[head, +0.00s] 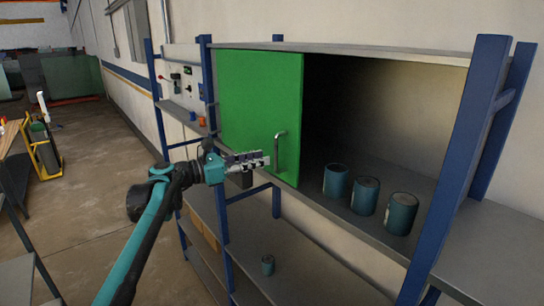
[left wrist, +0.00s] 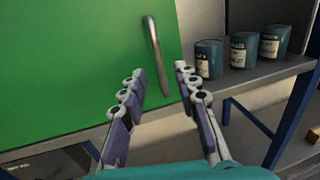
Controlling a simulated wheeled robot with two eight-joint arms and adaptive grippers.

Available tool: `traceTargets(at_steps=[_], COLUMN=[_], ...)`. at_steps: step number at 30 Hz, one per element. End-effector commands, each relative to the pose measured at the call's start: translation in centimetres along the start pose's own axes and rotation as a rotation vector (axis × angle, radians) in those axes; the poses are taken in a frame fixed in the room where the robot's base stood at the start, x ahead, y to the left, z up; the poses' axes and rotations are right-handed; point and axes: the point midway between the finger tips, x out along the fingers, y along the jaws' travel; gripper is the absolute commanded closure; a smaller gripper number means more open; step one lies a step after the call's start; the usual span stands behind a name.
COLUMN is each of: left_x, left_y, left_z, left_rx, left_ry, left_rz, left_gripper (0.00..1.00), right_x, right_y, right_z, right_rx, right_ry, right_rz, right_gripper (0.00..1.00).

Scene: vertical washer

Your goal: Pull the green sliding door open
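The green sliding door (head: 258,108) covers the left part of the upper shelf bay, and the right part is open. Its metal handle (head: 278,150) is a vertical bar near the door's right edge. My left gripper (head: 266,160) is just left of the handle's lower part in the head view. In the left wrist view the left gripper (left wrist: 158,80) has its fingers spread with nothing between them. My right gripper does not show.
Several blue-grey cans, among them a near one (head: 400,213), stand on the open part of the shelf (head: 345,215). Blue posts (head: 460,165) frame the rack. Open floor (head: 95,170) lies to the left.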

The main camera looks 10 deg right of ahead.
Motion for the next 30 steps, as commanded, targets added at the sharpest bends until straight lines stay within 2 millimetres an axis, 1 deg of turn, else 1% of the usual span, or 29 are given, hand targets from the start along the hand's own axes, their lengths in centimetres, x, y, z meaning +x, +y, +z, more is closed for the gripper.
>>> traceTargets(at_steps=[1, 3, 6, 9, 13, 20, 23, 26, 29, 30], left_x=[-1.2, -2.6, -4.1, -5.1, -5.6, -5.6, -5.7, -5.9, -6.7, -7.3], left_y=[0.1, 0.1, 0.1, 0.0, 0.0, 0.0, -0.3, -1.5, -3.9, -5.1], left_z=[0.0, 0.0, 0.0, 0.0, 0.0, 0.0, -0.6, -3.4, -8.7, -11.3], left_rx=[0.0, 0.0, 0.0, 0.0, 0.0, 0.0, 0.014, 0.084, 0.229, 0.303], left_ry=[0.0, 0.0, 0.0, 0.0, 0.0, 0.0, 0.01, 0.066, 0.177, 0.234], left_rz=[0.003, 0.003, 0.003, 0.0, 0.0, 0.0, 0.002, 0.009, 0.017, 0.016], left_gripper=[0.69, 0.69, 0.69, 0.69, 0.69, 0.69, 0.69, 0.69, 0.69, 0.69], right_x=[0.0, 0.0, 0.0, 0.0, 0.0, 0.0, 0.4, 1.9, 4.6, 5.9], right_y=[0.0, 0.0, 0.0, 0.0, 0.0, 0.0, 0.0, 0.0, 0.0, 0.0], right_z=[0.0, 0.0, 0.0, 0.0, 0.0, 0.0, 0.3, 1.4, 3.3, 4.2], right_rx=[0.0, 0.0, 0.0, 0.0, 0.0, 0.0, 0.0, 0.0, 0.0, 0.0], right_ry=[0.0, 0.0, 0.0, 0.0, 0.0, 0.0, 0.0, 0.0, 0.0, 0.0], right_rz=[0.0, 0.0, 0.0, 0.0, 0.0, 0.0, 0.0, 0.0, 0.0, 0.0], right_gripper=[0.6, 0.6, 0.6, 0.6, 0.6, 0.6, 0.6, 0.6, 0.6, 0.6])
